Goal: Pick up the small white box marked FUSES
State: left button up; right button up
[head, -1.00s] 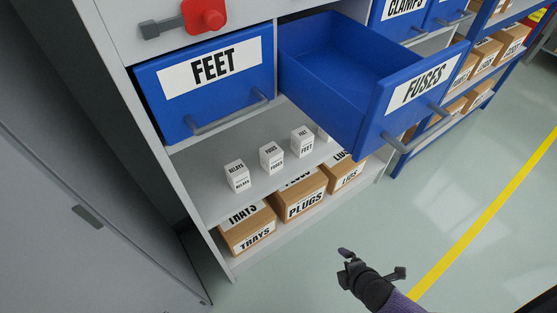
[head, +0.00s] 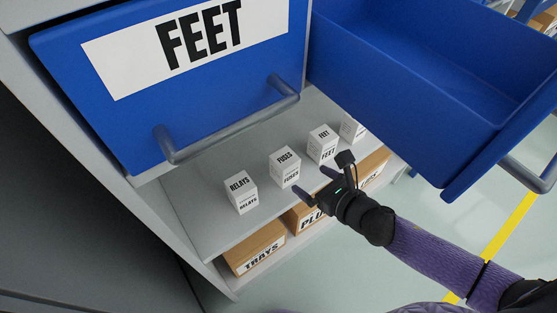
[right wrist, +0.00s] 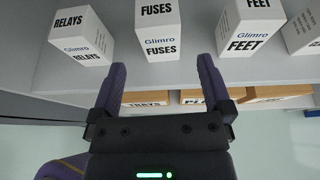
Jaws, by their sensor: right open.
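The small white box marked FUSES (head: 285,167) stands upright on the grey shelf, between the RELAYS box and the FEET box. In the right wrist view the FUSES box (right wrist: 157,30) is straight ahead, beyond the fingertips. My right gripper (head: 317,182) is in front of the shelf edge, to the right of the FUSES box and apart from it. In the right wrist view my right gripper (right wrist: 162,75) is open with nothing between its fingers. My left gripper is not in view.
White boxes RELAYS (head: 241,192) and FEET (head: 322,144) flank the FUSES box on the shelf (head: 211,225). Another white box (head: 351,130) is farther right. An open blue drawer (head: 420,75) overhangs at upper right; the closed FEET drawer (head: 240,70) is above. Cardboard boxes (head: 257,248) are below.

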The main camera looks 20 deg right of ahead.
aim_at(292, 171)
jog(key=b+x, duration=0.1)
jog(key=x, duration=0.2)
jog(key=b+x, duration=0.2)
jog(key=x, duration=0.2)
jog(key=f+b+x, duration=0.1)
jog(key=b+x, duration=0.1)
jog(key=x, duration=0.2)
jog(key=shift+s+f, duration=0.1)
jog(key=shift+s, duration=0.25)
jog(key=shift+w, duration=0.1)
jog(key=shift+c, duration=1.6)
jog(key=c, duration=0.7)
jog(key=shift+c, duration=1)
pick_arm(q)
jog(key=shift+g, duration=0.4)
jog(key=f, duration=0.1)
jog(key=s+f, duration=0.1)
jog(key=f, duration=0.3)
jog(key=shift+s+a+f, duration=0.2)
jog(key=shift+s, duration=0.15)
